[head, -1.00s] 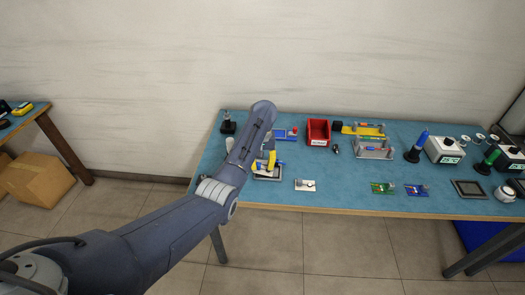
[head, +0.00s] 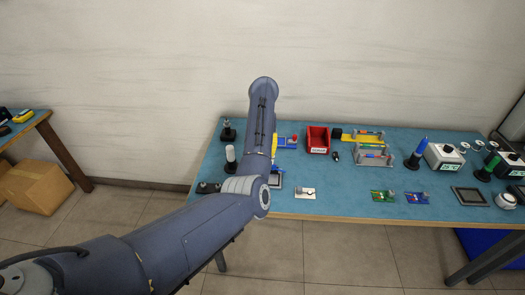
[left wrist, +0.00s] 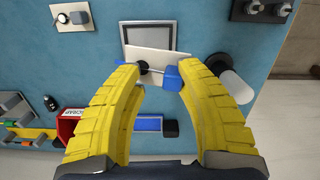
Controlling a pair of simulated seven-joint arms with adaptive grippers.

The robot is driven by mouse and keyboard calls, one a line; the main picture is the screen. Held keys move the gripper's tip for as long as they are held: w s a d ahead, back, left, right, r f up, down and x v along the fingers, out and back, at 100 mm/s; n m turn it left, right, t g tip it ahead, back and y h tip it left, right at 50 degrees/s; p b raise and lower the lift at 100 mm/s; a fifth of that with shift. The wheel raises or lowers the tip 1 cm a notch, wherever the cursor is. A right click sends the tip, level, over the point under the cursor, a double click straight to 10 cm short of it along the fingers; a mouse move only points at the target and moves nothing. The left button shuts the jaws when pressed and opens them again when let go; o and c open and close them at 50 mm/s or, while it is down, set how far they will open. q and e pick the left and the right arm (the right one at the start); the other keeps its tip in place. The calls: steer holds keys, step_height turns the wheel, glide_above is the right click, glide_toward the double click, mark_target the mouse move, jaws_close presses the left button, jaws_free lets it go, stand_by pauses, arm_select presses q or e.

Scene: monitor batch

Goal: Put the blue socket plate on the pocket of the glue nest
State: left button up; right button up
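The blue socket plate is a white plate (left wrist: 160,60) with a blue socket (left wrist: 172,77) and a dark round part. My left gripper (left wrist: 161,66) has its yellow fingers closed against the blue part, and the plate hangs in front of the fingertips, looking nearer to the camera than the table. The glue nest (left wrist: 148,35) is a framed grey pocket on the table, partly covered by the plate in the left wrist view. In the head view the nest (head: 277,181) shows beside my arm, below my left gripper (head: 274,154). My right gripper is not in view.
A white cylinder on a black base (head: 231,158) stands left of the nest. A white plate with a knob (head: 305,193) lies to its right.

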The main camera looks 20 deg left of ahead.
arm_select(q)
steer(key=o, duration=1.5)
steer(key=shift+c, duration=0.2)
steer(key=shift+r, duration=0.2)
steer(key=shift+w+r, duration=0.15)
steer(key=shift+r, duration=0.45)
step_height(320, 180, up, 10)
steer(key=shift+w+r, duration=0.2)
steer(key=shift+w, duration=0.2)
steer(key=shift+a, duration=0.1)
steer(key=shift+c, duration=0.2)
jaws_close()
